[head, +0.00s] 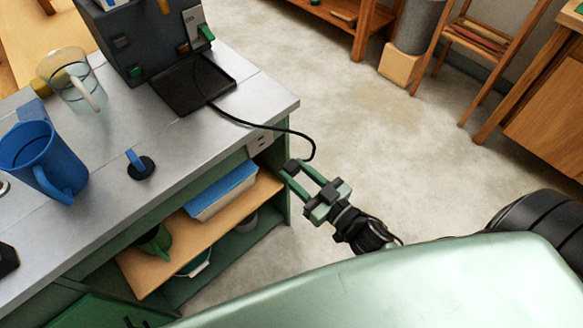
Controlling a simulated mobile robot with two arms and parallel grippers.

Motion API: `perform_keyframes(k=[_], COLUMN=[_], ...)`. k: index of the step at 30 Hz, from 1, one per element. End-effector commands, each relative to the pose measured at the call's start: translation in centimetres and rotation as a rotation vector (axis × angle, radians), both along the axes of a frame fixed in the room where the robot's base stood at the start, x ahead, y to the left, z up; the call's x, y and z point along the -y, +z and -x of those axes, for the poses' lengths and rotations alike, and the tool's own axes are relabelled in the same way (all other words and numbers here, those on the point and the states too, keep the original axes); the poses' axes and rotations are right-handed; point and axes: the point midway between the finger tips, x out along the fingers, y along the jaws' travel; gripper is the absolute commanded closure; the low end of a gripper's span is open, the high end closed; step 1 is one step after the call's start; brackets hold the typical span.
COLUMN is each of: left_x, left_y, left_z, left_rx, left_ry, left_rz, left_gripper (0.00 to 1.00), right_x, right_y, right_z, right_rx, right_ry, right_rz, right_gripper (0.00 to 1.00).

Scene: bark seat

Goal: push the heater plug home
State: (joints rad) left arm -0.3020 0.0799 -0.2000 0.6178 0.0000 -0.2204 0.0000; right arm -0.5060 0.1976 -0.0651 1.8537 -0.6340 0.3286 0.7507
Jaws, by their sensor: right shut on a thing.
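The heater (140,35) is a dark box with a black tray (195,84) in front, at the back of the grey bench top. Its black cord (262,124) runs over the bench edge and loops down to the dark plug (291,166). My right gripper (294,170) is shut on this plug, out past the bench's right end. The pale socket outlet (259,143) is on the green bench side, just up and left of the plug. The plug looks apart from the outlet. My left gripper is not in view.
The bench top (110,205) carries a blue jug (38,155), a clear jug (72,82) and a small black item with a blue handle (140,165). A shelf below holds a blue-topped box (222,190).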

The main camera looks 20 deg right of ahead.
Motion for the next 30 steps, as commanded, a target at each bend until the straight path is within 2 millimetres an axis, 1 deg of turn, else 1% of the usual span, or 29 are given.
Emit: perform_keyframes(k=[10, 21, 27, 30], left_x=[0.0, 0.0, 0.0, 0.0], left_y=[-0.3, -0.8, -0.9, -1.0], left_z=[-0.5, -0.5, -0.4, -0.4], left_rx=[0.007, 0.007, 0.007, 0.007], left_ry=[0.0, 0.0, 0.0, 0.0], left_rz=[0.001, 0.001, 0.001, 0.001], left_gripper=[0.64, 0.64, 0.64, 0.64], right_x=[-1.1, -2.3, -2.7, -2.9], right_y=[0.1, 0.1, 0.1, 0.1], right_z=[-3.0, -6.3, -7.5, -7.8], right_rx=[0.002, 0.002, 0.002, 0.001], right_ry=[0.0, 0.001, 0.001, 0.0], right_rz=[-0.001, -0.001, -0.001, -0.001], right_gripper=[1.0, 1.0, 1.0, 1.0])
